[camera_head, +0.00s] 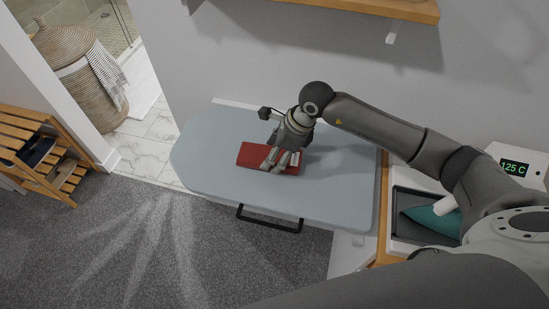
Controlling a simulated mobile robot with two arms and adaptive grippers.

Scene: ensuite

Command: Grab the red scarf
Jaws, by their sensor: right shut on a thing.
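The red scarf (255,155) lies folded in a flat rectangle on the light blue ironing board (215,180). My right gripper (275,165) reaches down onto the scarf from above and is shut on its right part. The fingers cover some of the scarf's right half. The scarf appears to lie on or just over the board; I cannot tell if it is lifted. My left gripper is not in view.
A black handle (268,219) sticks out at the board's front edge. A teal iron (432,222) sits in a tray at the right, near a display reading 125 C (514,167). A wicker basket (85,80) and wooden rack (45,155) stand at the left. A wooden shelf (385,8) hangs above.

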